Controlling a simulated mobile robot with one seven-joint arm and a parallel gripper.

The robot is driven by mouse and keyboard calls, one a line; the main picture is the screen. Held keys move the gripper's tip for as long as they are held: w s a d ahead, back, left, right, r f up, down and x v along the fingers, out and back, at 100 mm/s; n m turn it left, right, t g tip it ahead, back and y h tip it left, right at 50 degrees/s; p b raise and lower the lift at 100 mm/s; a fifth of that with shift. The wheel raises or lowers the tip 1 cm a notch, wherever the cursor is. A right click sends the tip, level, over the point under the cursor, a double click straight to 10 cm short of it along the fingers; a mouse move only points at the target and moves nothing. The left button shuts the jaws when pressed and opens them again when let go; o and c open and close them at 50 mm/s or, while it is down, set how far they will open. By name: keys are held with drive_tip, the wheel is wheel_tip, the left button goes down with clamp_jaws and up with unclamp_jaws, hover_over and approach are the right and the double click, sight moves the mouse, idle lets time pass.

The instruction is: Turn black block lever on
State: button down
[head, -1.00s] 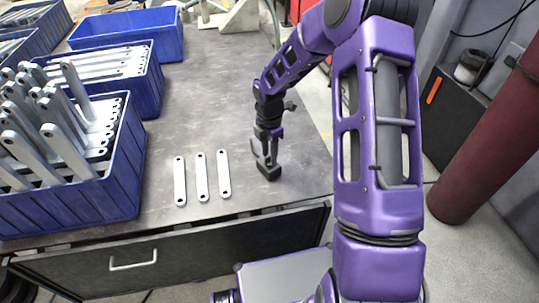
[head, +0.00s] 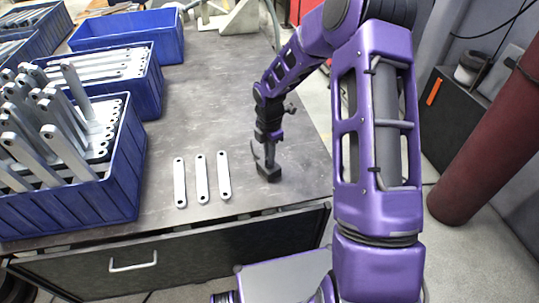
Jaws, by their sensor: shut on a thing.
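The black block (head: 268,173) sits on the grey table top near its front right, to the right of three flat brackets. Its lever is mostly hidden by the fingers and cannot be made out clearly. My gripper (head: 264,161) points down onto the block from above, at the end of my purple arm. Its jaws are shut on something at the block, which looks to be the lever.
Three galvanized brackets (head: 201,178) lie side by side on the table (head: 215,100). Blue crates stand at the left, the nearest crate (head: 100,205) full of brackets. A drawer (head: 180,258) is below the table edge. The table behind my gripper is clear.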

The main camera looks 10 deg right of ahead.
drive_tip(key=shift+m, duration=0.3)
drive_tip(key=m, duration=0.3)
drive_tip(key=shift+m, duration=0.3)
drive_tip(key=m, duration=0.4)
drive_tip(key=shift+m, duration=0.3)
drive_tip(key=m+b, duration=0.1)
drive_tip(key=m, duration=0.3)
drive_tip(key=shift+m, duration=2.5)
drive_tip(key=c, duration=0.9)
unclamp_jaws()
drive_tip(key=shift+r, duration=0.15)
